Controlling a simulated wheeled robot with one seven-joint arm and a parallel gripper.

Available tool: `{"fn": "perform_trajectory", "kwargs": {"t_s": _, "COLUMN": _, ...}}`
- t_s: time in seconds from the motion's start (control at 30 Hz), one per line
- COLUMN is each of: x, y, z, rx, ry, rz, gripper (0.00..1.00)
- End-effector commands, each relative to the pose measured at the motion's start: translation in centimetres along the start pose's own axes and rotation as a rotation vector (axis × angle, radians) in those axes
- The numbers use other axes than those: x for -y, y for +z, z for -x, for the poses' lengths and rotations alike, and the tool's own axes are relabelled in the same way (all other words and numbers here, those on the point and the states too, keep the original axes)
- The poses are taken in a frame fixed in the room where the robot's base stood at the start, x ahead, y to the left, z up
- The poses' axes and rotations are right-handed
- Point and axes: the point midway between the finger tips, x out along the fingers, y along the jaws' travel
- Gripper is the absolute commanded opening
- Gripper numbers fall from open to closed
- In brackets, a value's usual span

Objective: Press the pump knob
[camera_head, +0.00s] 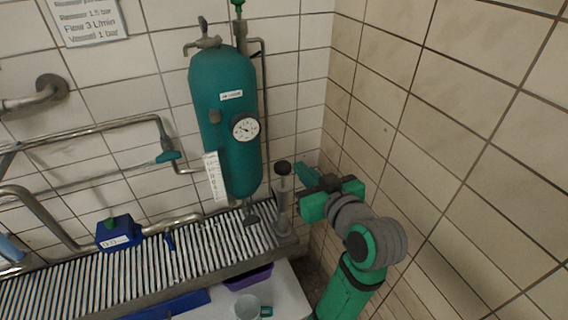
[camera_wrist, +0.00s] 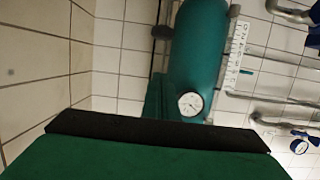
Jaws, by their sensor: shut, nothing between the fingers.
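The pump knob (camera_head: 283,167) is a round black cap on top of an upright grey pump cylinder (camera_head: 284,208), at the right end of the slatted grate. My gripper (camera_head: 302,172) is shut and empty. In the head view its fingertips are just right of the knob at about the same height. I cannot tell whether they touch it. In the wrist view the black and green gripper body (camera_wrist: 140,150) fills the bottom. A small dark shape there beside the tank may be the knob, but I cannot tell.
A teal tank (camera_head: 225,130) with a round gauge (camera_head: 245,127) stands behind and left of the pump. The tiled wall (camera_head: 430,130) is close on the right. Below are a purple tray (camera_head: 248,277) and a mug (camera_head: 248,307). A blue box (camera_head: 118,233) sits far left.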

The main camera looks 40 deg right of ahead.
Motion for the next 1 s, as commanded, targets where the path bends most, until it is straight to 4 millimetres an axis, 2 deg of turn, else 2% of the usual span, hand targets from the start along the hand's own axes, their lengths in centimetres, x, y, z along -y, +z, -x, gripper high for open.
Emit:
{"fn": "perform_trajectory", "kwargs": {"t_s": 0.33, "x": 0.0, "y": 0.0, "z": -0.1, "rx": 0.001, "ry": 0.0, "rz": -0.001, "gripper": 0.0}}
{"fn": "perform_trajectory", "kwargs": {"t_s": 0.47, "x": 0.0, "y": 0.0, "z": -1.0, "rx": 0.001, "ry": -0.001, "rz": -0.001, "gripper": 0.0}}
{"fn": "perform_trajectory", "kwargs": {"t_s": 1.0, "x": 0.1, "y": 0.1, "z": -10.4, "rx": 0.002, "ry": -0.002, "rz": -0.001, "gripper": 0.0}}
